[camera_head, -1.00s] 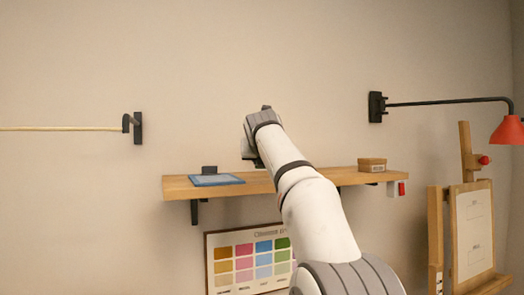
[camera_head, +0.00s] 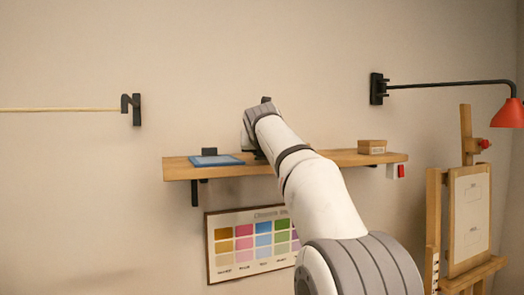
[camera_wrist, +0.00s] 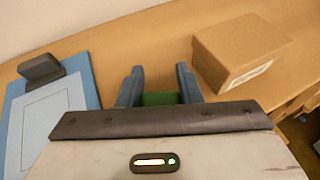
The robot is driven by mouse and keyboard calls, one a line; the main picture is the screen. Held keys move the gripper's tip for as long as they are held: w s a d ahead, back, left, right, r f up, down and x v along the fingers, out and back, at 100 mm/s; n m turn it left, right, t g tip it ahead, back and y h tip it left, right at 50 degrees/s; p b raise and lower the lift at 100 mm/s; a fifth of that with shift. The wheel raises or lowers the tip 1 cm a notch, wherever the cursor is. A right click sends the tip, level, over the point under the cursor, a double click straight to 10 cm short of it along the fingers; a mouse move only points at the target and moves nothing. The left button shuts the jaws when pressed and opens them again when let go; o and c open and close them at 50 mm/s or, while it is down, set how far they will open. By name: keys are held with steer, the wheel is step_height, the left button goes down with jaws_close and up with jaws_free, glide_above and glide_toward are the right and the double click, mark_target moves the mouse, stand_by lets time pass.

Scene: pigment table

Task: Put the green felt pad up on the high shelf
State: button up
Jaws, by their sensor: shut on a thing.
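The green felt pad (camera_wrist: 160,98) shows in the wrist view as a small green patch between the two blue-grey fingers of my gripper (camera_wrist: 159,82). My gripper is shut on it. The wooden shelf (camera_head: 330,157) is fixed to the wall, and its top also shows beneath the fingers in the wrist view (camera_wrist: 140,42). I cannot tell whether the pad touches the shelf. In the head view my arm hides the pad and the fingers.
A blue framed panel (camera_head: 230,160) and a dark block (camera_head: 209,152) are left on the shelf. A cardboard box (camera_head: 372,146) stands on the right. Bare shelf lies between them. A colour chart (camera_head: 225,256) hangs below; a red lamp (camera_head: 508,114) and easel (camera_head: 470,220) are at right.

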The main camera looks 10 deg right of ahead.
steer(key=shift+f, duration=0.45)
steer(key=o, duration=1.1)
steer(key=shift+s+b, duration=0.1)
steer(key=shift+b, duration=0.2)
